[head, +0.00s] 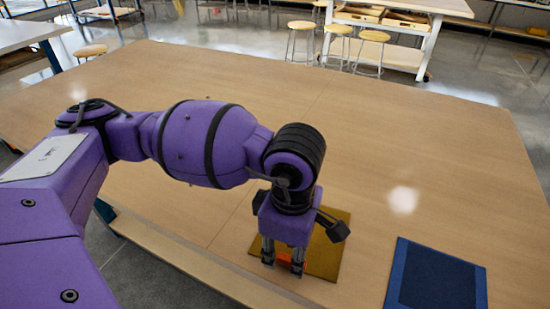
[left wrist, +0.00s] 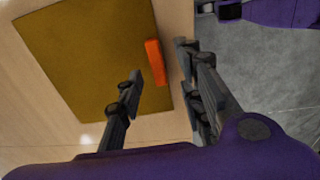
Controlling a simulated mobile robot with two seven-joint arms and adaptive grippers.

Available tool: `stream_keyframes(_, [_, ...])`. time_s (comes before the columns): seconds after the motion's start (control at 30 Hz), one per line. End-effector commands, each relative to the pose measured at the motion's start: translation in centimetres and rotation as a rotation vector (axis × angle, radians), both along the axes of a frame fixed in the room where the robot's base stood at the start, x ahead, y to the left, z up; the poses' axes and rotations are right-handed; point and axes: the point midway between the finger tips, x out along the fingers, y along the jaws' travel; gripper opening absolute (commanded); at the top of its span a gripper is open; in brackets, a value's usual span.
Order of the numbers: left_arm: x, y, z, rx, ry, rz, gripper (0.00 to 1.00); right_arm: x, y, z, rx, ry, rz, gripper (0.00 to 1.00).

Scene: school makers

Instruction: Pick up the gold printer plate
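The gold printer plate (head: 327,250) lies flat on the wooden table near its front edge. In the left wrist view the gold plate (left wrist: 85,60) fills the upper left, with an orange block (left wrist: 155,62) at its edge. My left gripper (head: 282,265) points down over the plate's near left part and hides some of it. The orange block (head: 284,259) shows between its fingers. In the left wrist view the left gripper (left wrist: 160,61) is open, one finger on each side of the orange block. Contact cannot be made out. My right gripper is not in view.
A dark blue plate (head: 437,277) lies on the table (head: 400,140) to the right of the gold plate. The rest of the tabletop is clear. Stools (head: 373,40) and a white workbench (head: 405,50) stand beyond the table.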

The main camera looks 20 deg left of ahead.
Motion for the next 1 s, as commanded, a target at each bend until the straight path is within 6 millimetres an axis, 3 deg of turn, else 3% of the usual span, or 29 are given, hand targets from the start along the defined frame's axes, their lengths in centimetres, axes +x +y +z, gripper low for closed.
stream_keyframes(0.17, [0.0,-0.1,-2.0,-0.001,0.0,-0.001,0.34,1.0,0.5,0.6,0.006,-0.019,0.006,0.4])
stream_keyframes(0.4, [0.0,-0.1,-2.3,-0.002,-0.002,-0.002,0.34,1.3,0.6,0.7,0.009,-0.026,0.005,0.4])
stream_keyframes(0.7, [0.1,-0.1,-2.2,-0.002,-0.003,-0.002,0.0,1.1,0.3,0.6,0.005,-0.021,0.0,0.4])
stream_keyframes(1.0, [0.1,-0.1,-2.1,-0.002,-0.004,-0.002,0.0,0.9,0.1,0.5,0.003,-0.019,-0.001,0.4])
